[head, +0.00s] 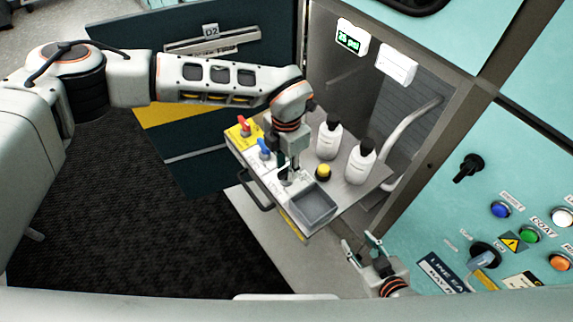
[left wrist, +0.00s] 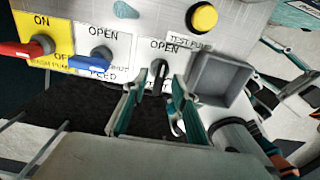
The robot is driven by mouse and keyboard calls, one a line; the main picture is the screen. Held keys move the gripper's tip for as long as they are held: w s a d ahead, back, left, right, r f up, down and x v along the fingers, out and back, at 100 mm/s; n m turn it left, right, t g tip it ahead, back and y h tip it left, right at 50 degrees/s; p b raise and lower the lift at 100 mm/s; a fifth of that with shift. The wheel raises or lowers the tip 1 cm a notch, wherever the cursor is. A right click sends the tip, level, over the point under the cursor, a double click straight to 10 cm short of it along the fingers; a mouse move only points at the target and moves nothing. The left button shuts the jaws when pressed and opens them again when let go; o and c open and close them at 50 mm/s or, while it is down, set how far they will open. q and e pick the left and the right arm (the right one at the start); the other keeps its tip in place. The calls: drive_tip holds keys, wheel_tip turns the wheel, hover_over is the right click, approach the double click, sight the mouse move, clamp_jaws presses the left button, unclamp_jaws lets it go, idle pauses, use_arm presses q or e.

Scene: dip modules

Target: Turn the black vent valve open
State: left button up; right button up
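The black vent valve (left wrist: 160,72) is the rightmost handle on the panel in the left wrist view. Its handle stands roughly upright in the picture, below an OPEN label; the label beneath it is partly covered. My left gripper (left wrist: 157,92) is open, with one teal-lined finger on each side of the valve; I cannot tell whether they touch it. In the head view my left gripper (head: 287,175) points down at the panel and mostly hides the valve. My right gripper (head: 362,243) is open and empty, low and right of the panel.
A red handle (left wrist: 38,47) and a blue handle (left wrist: 92,58) sit left of the valve. A yellow button (left wrist: 204,17) and a grey tray (left wrist: 222,80) are close on its right. Two white bottles (head: 329,140) (head: 361,165) stand behind.

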use_arm(q)
wheel_tip(320, 180, up, 12)
idle(0.6)
